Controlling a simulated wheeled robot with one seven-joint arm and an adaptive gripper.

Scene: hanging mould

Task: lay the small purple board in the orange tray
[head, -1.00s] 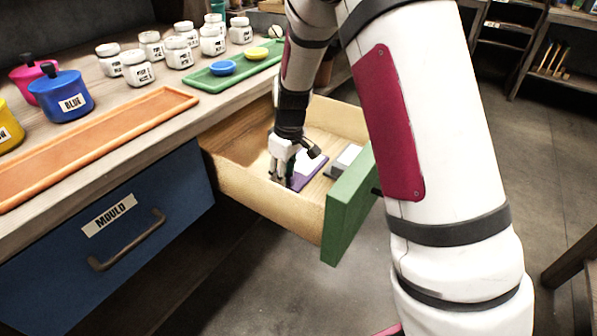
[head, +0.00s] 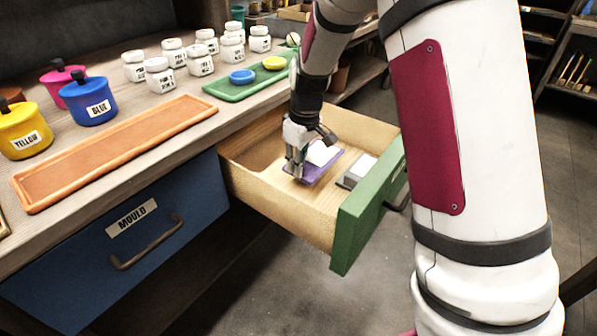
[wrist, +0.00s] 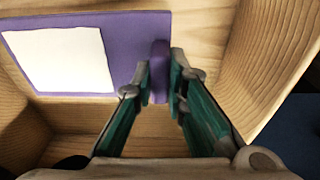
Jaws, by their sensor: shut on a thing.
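The small purple board (head: 323,170) is in the open drawer and has a white patch on top. It also shows in the wrist view (wrist: 125,23), with its white patch to the left. My gripper (head: 295,171) is inside the drawer at the board's near-left end. In the wrist view my gripper (wrist: 161,75) has its green fingers shut on the board's raised purple grip. I cannot tell whether the board is clear of the drawer floor. The orange tray (head: 110,152) lies empty on the bench top, left of the drawer.
The wooden drawer (head: 280,205) with a green front (head: 365,212) stands pulled out. A grey block with a white top (head: 357,171) lies beside the board. Behind the orange tray are coloured pots (head: 88,100), white jars (head: 160,75) and a green tray (head: 250,85).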

